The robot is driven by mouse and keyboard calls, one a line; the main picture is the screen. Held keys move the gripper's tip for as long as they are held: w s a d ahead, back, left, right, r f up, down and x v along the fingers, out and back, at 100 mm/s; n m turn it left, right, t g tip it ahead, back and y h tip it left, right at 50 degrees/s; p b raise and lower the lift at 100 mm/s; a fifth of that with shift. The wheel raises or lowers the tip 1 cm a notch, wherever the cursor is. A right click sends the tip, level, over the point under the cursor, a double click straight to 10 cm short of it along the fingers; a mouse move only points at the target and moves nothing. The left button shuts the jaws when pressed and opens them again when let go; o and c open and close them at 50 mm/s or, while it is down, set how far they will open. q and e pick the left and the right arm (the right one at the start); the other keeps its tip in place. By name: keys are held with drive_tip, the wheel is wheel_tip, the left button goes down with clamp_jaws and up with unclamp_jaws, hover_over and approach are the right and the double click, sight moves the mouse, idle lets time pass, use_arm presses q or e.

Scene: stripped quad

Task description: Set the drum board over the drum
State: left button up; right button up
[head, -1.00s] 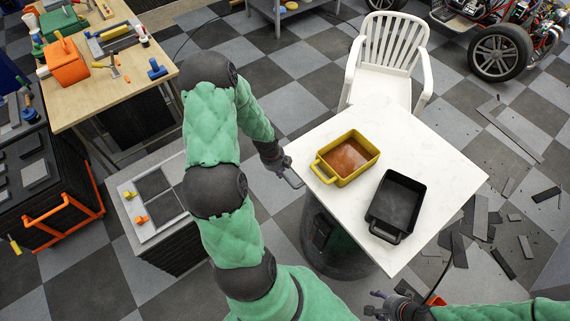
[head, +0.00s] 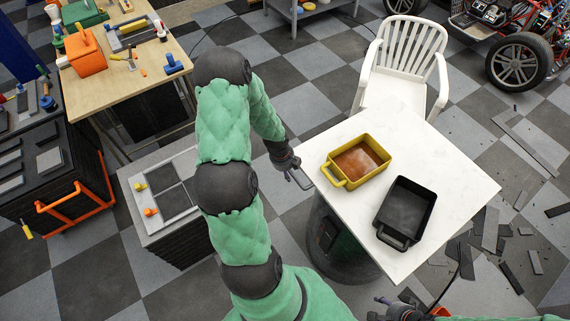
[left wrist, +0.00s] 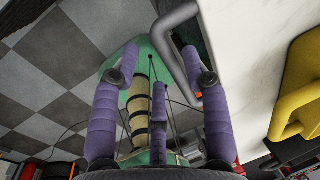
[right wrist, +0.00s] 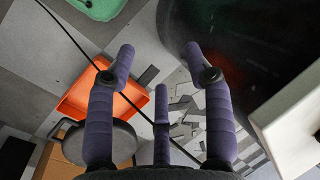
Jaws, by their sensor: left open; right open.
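The drum board (head: 440,165) is a white square board lying flat over the black drum (head: 335,250). The drum shows beneath its near-left part, and the board overhangs to the right. A grey bar handle (left wrist: 168,45) stands at the board's left edge in the left wrist view. My left gripper (head: 298,176) is open at that edge; the handle shows between its fingertips (left wrist: 160,55), nearer the right one. I cannot tell whether they touch. My right gripper (head: 392,306) is open and empty below the near edge, beside the drum in the right wrist view (right wrist: 160,50).
A yellow pan (head: 335,175) and a black pan (head: 396,236) stand on the board. A white chair (head: 403,60) is close behind it. An orange tray (right wrist: 85,105) and dark debris (head: 490,228) lie on the floor. A low cabinet (head: 160,190) stands left.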

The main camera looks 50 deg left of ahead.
use_arm(q)
wheel_tip(320, 180, up, 11)
drive_tip(key=s, duration=0.2)
drive_tip(key=shift+s+r, duration=0.15)
drive_tip(key=shift+s, duration=0.05)
drive_tip(key=shift+a, duration=0.1)
idle(0.5)
